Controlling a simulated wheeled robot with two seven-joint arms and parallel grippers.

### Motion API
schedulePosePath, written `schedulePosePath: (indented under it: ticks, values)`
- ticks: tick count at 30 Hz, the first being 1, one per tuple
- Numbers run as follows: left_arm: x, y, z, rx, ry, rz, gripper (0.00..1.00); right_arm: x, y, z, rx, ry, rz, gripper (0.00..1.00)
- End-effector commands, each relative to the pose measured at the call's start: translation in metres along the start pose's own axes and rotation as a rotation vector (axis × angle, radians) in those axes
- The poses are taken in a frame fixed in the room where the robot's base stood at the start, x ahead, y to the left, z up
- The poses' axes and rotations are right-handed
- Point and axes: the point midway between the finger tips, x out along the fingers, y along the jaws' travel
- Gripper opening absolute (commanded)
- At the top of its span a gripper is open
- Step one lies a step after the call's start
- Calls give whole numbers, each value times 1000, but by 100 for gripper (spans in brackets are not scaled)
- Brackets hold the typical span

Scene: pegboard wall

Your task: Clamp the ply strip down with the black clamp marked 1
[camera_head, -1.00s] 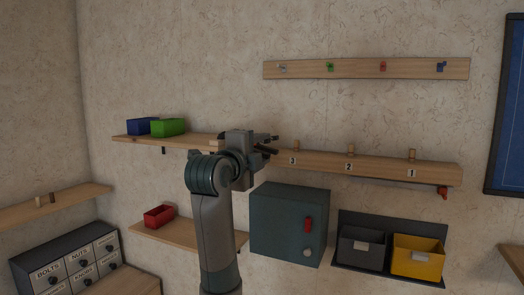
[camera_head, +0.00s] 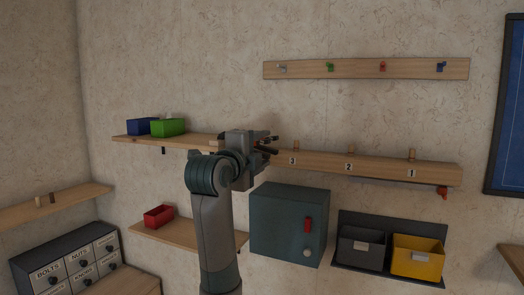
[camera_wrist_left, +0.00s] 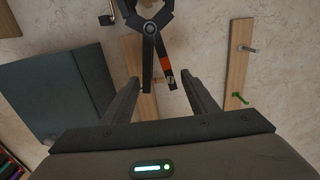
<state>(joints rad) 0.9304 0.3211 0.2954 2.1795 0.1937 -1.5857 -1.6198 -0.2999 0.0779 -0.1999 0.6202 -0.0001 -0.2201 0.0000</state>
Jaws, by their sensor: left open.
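My left gripper (camera_head: 268,143) is open in front of the wall, by the left end of the numbered rail. In the left wrist view a black clamp (camera_wrist_left: 151,30) with an orange band lies between and beyond the open fingers (camera_wrist_left: 163,98). It has a small pale mark near one tip, too small to read. I see no finger touching it. In the head view the gripper largely hides it. I cannot pick out the ply strip for certain; a small pale wood piece (camera_head: 214,143) shows just left of the gripper. My right gripper is not in view.
The wooden rail (camera_head: 390,169) carries pegs marked 3, 2 and 1. A red object (camera_head: 442,192) is under its right end. A hook rail (camera_head: 300,69) is above; a teal cabinet (camera_head: 285,225) is below. Blue (camera_head: 139,126) and green (camera_head: 168,127) bins stand on the left shelf.

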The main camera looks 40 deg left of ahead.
Motion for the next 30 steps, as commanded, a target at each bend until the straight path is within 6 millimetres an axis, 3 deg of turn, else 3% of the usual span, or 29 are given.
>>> schedulePosePath:
  ticks: [10,13,23,30]
  values:
    - [0,0,0,0,0,0,53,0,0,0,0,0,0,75]
    - [0,0,0,0,0,0,75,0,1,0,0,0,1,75]
    - [-1,0,0,0,0,0,75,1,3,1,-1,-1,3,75]
    - [-14,1,1,1,0,-2,75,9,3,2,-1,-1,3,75]
